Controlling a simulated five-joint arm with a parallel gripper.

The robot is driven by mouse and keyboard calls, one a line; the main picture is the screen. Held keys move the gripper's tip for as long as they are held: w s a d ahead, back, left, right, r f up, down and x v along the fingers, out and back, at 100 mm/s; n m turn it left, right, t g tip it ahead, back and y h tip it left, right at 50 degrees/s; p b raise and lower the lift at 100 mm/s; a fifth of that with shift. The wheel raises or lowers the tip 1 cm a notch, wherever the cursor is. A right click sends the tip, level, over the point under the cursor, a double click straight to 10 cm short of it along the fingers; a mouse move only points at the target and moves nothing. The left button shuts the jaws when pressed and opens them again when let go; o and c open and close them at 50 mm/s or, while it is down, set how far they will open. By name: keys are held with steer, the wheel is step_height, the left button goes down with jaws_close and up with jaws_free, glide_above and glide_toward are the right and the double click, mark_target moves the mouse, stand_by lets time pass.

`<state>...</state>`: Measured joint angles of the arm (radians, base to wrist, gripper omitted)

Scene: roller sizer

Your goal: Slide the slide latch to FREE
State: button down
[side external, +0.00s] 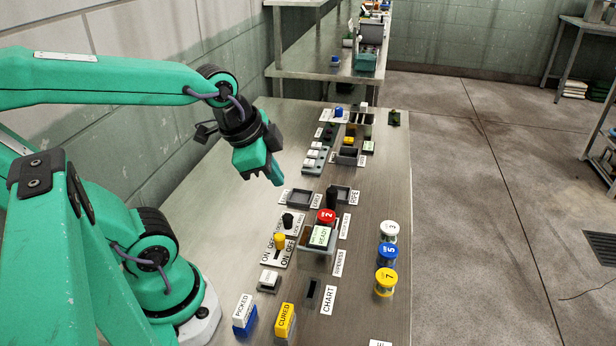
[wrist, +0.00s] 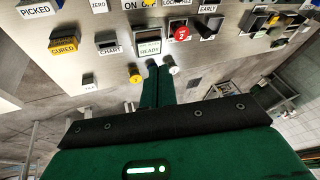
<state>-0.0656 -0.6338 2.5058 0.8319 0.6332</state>
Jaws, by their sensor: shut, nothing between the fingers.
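A black-knobbed control (side external: 288,220) on a small white plate stands beside the yellow ON/OFF switch in the side view. It looks like the slide latch, but its lettering is too small to read surely. In the wrist view, a partly cut-off label (wrist: 177,3) at the top edge appears to belong to it; the knob's setting cannot be told. My gripper (side external: 277,181) is shut and empty, raised above the table behind the black knob, apart from it. In the wrist view my gripper (wrist: 160,69) points toward the panel, touching nothing visible.
A READY box (side external: 319,237) with a red number 2 jar (side external: 326,216) stands right of the knob. The yellow switch (side external: 280,241) is close in front. Numbered jars (side external: 387,253) stand at right. The left table surface is mostly clear.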

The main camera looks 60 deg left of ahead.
step_height(320, 180, down, 2)
steer(key=w+a+m, duration=0.1)
steer(key=a+m, duration=0.1)
steer(key=m, duration=0.4)
steer(key=m+g, duration=0.2)
steer(key=m, duration=1.5)
glide_toward(288, 222)
steer(key=shift+s+d+r, duration=0.35)
steer(key=shift+s+r, duration=0.15)
steer(key=shift+r, duration=0.05)
steer(key=shift+s+d+r, duration=0.35)
steer(key=shift+s+r, duration=0.1)
steer(key=shift+r, duration=0.1)
steer(key=shift+f, duration=0.2)
steer(key=shift+a+x, duration=0.15)
steer(key=shift+x, duration=1.45)
steer(key=shift+a+x, duration=0.15)
steer(key=shift+x, duration=1.45)
steer(key=shift+a+x, duration=0.15)
steer(key=shift+x, duration=1.4)
steer(key=shift+s, duration=0.15)
